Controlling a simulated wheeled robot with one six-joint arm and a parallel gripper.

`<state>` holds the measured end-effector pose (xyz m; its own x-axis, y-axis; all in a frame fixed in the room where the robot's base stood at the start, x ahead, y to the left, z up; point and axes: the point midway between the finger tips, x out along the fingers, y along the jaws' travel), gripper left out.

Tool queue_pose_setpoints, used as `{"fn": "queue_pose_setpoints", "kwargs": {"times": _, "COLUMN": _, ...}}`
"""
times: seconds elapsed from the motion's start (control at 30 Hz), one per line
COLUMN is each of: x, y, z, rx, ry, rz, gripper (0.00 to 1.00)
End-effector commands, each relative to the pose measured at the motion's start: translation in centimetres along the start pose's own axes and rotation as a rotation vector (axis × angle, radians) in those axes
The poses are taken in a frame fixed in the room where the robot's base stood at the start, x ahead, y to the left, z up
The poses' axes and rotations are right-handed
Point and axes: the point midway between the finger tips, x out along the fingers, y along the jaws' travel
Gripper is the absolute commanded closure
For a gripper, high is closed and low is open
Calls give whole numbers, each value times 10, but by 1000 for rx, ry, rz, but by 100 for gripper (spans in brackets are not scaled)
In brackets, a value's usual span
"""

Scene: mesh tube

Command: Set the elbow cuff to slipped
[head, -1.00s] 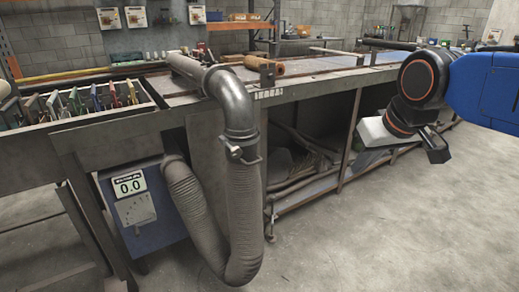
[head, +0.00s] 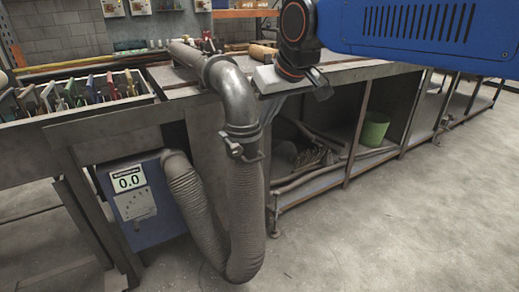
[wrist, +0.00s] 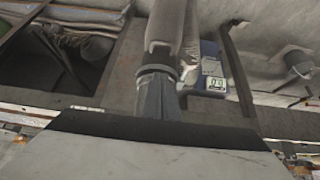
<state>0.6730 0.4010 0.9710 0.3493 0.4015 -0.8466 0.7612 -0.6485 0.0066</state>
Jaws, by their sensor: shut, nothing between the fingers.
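The grey metal elbow (head: 233,98) comes off a pipe at the bench edge and bends down. The elbow cuff (head: 243,143), a dark band with a clamp, sits around its lower end, where the ribbed hose (head: 245,210) begins. The cuff also shows in the wrist view (wrist: 157,69), between the hose (wrist: 166,25) and the elbow (wrist: 152,97). My gripper (head: 322,86) is shut and empty, to the right of the elbow and apart from it. In the wrist view its body fills the bottom, hiding part of the elbow.
A blue box with a 0.0 readout (head: 129,182) stands left of the hose. A tool tray (head: 80,112) sits on the bench at left. Below the bench are a shelf (head: 310,188) and a green bin (head: 374,130). The floor at right is clear.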

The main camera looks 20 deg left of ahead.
Motion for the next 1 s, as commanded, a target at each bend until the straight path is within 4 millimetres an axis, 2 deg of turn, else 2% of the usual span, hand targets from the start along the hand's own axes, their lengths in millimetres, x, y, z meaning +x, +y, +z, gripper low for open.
{"fn": "queue_pose_setpoints", "kwargs": {"times": 0.23, "x": 2, "y": 0, "z": 0, "rx": 1, "ry": -1, "rz": 0, "gripper": 100}}
{"fn": "queue_pose_setpoints", "kwargs": {"times": 0.37, "x": 13, "y": 1, "z": 1, "rx": 1, "ry": -3, "rz": 0, "gripper": 100}}
{"fn": "queue_pose_setpoints", "kwargs": {"times": 0.9, "x": 104, "y": 1, "z": 1, "rx": 1, "ry": -3, "rz": 1, "gripper": 100}}
{"fn": "queue_pose_setpoints", "kwargs": {"times": 1.0, "x": 113, "y": 1, "z": 14, "rx": 1, "ry": -2, "rz": 1, "gripper": 100}}
